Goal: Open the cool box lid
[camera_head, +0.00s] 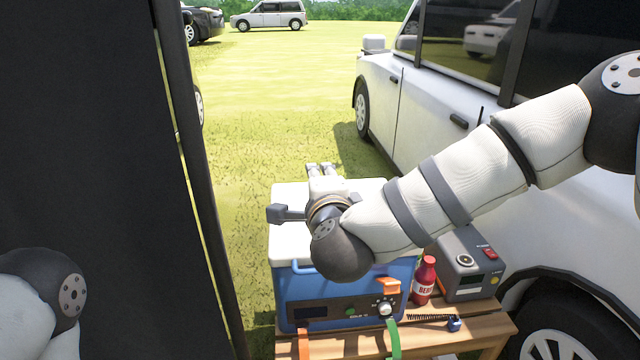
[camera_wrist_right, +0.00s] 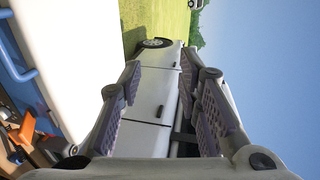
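The cool box (camera_head: 300,285) has a blue body with a control panel on its front, and stands on a wooden table. Its white lid (camera_head: 288,202) lies shut on top. My right gripper (camera_head: 320,167) is over the far part of the lid, fingers pointing away; I cannot tell whether it touches. In the right wrist view the gripper (camera_wrist_right: 170,85) is open and empty, with the white lid (camera_wrist_right: 85,50) to its left. The blue front handle (camera_head: 303,267) is partly hidden behind my right arm. Only a link of my left arm shows at lower left; its gripper is out of view.
A red bottle (camera_head: 424,281) and a grey device (camera_head: 468,265) stand right of the box on the wooden table (camera_head: 470,335). A white car (camera_head: 440,100) is close on the right. A dark panel (camera_head: 80,130) fills the left. Grass lies beyond.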

